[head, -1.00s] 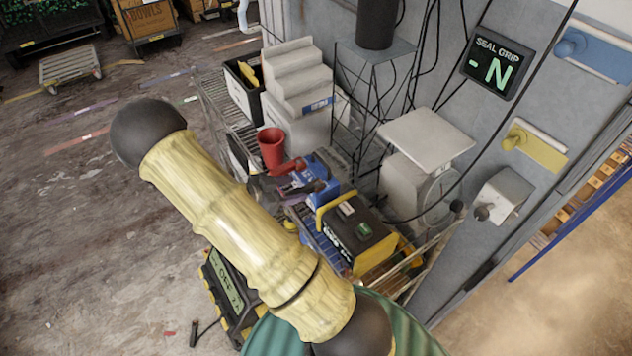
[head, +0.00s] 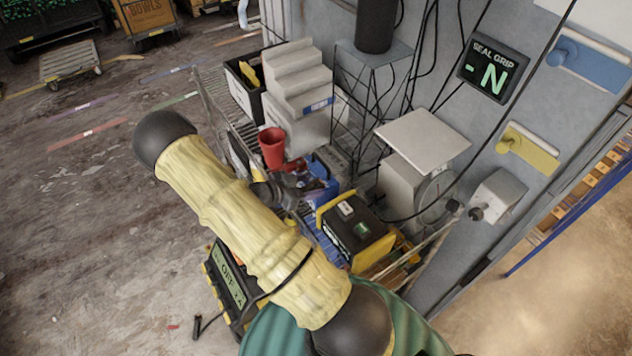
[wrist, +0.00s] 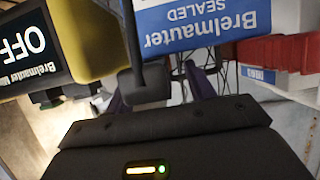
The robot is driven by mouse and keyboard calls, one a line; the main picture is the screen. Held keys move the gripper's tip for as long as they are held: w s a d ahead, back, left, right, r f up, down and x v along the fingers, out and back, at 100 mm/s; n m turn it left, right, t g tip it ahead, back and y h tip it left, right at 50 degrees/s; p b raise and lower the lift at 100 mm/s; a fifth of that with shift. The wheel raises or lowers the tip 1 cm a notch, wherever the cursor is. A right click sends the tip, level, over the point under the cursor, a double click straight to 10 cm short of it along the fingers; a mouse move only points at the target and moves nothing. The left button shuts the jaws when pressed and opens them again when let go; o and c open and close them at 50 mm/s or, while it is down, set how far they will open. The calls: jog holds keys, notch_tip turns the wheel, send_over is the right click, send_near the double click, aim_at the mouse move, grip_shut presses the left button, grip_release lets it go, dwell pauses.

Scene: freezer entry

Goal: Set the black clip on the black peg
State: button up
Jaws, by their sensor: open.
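A dark block with a thin bar (wrist: 146,82), likely the black clip, shows in the wrist view between the purple fingers, in front of a blue-and-white box. My gripper (wrist: 160,92) is open around or just behind it; I cannot tell whether the fingers touch it. In the head view my gripper (head: 284,190) is a dark shape beside the blue box (head: 322,182), partly hidden by my arm, and the clip cannot be made out clearly. A dark knob, likely the black peg (head: 477,213), sticks out from a pale block on the grey wall at right. It is empty.
A black-and-yellow case (head: 355,232) and a red cup (head: 272,148) flank the blue box on the wire cart. Cables hang along the wall.

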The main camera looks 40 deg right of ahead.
aim_at(308, 186)
dwell(0.5)
jog(key=c, duration=1.1)
jog(key=shift+c, duration=0.2)
notch_tip(308, 186, up, 10)
jog(key=b, duration=0.3)
jog(key=shift+r, duration=0.1)
notch_tip(308, 186, up, 4)
jog(key=p, duration=0.4)
dwell(0.7)
